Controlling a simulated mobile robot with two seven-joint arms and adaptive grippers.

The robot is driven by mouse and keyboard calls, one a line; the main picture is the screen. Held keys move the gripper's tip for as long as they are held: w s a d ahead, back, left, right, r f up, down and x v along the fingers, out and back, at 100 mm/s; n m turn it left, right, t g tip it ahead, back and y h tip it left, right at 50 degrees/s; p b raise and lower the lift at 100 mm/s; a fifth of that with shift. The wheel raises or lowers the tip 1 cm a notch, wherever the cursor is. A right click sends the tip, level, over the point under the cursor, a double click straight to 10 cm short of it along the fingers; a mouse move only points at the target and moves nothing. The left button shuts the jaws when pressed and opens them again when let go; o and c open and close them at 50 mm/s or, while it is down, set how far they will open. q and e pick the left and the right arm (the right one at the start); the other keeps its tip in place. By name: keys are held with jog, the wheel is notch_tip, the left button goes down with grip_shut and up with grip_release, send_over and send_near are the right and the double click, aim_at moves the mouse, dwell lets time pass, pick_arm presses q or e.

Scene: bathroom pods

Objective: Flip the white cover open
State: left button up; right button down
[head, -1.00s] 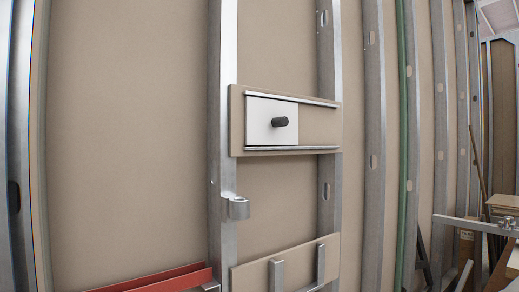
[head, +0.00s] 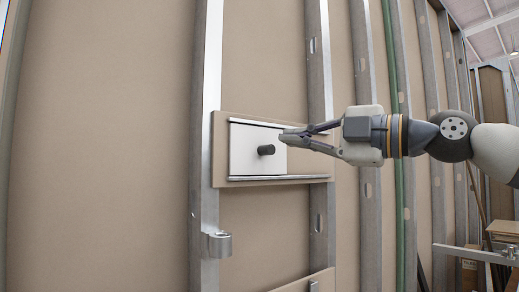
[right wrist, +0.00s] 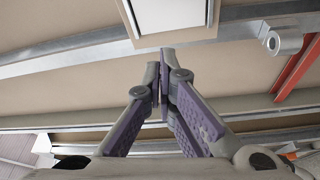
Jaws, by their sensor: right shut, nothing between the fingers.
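The white cover (head: 244,147) is a flat, upright plate with a black knob (head: 266,150). It sits at the left of a tan board (head: 220,150), between an upper and a lower metal rail (head: 285,178). My right gripper (head: 285,137) comes in from the right, with its fingertips at the cover's upper right edge, right of and above the knob. I cannot tell whether they touch it. In the right wrist view the fingers (right wrist: 165,58) are together and empty, beneath a white panel (right wrist: 172,12) that appears to be the cover. My left gripper is not in view.
Metal studs (head: 205,110) stand upright along the tan wall. A metal ring bracket (head: 218,243) sticks out below the board. A green pipe (head: 394,70) runs behind my right arm. Boxes (head: 500,230) stand at the far right.

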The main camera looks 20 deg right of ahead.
aim_at(243, 143)
jog(key=w+a, duration=0.1)
jog(key=w, duration=0.2)
jog(key=w+a, duration=0.1)
jog(key=w, duration=0.2)
jog(key=w+a, duration=0.1)
jog(key=w, duration=0.2)
jog(key=shift+f+b, duration=0.15)
jog(key=shift+b, duration=0.25)
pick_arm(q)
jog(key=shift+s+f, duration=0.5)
pick_arm(e)
jog(key=shift+w+d, duration=0.1)
jog(key=shift+d, duration=0.1)
